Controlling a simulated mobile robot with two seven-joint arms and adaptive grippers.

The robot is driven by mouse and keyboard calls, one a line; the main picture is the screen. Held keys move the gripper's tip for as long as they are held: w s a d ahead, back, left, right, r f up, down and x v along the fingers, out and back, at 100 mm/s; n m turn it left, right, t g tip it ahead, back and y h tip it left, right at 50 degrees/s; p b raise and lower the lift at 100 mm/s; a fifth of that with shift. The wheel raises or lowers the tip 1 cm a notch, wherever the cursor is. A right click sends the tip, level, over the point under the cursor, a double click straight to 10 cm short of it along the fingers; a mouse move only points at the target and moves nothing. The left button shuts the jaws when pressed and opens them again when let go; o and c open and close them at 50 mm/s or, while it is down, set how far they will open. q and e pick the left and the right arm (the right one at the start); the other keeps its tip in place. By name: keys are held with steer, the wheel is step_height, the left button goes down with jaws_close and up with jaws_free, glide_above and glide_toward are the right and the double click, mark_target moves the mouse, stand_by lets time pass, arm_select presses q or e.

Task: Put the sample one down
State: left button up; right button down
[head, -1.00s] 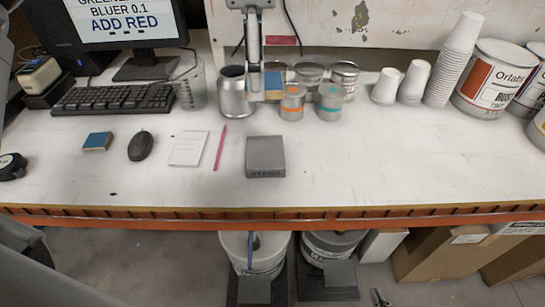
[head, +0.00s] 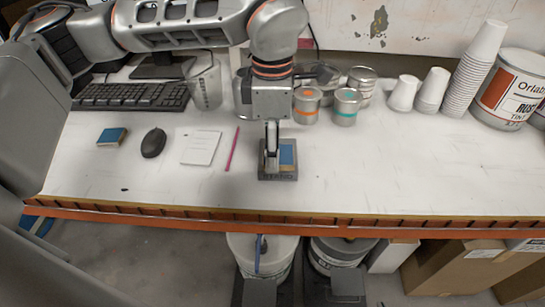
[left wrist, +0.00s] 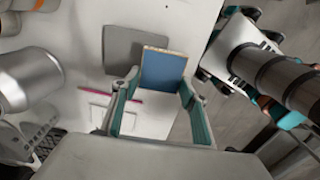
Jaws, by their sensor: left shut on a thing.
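The blue sample (head: 288,154) with a pale wooden edge is held in my left gripper (head: 272,165). In the left wrist view the sample (left wrist: 163,72) stands between the two teal-padded fingers of the left gripper (left wrist: 160,84). The grey stand (head: 278,176), with lettering on its front, lies flat on the table under the sample in the head view. It also shows beyond the sample in the left wrist view (left wrist: 121,52). I cannot tell whether the sample touches the stand. My right gripper is not clearly seen.
A second blue sample (head: 112,137), a mouse (head: 153,143), a white notepad (head: 201,148) and a pink pencil (head: 232,149) lie left of the stand. Cans with orange (head: 306,104) and teal (head: 346,107) marks stand behind. The table right of the stand is clear.

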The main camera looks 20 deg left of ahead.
arm_select(q)
steer(key=shift+f, duration=1.55)
steer(key=shift+f, duration=0.2)
steer(key=o, duration=1)
step_height(320, 180, up, 12)
steer(key=shift+r, duration=0.2)
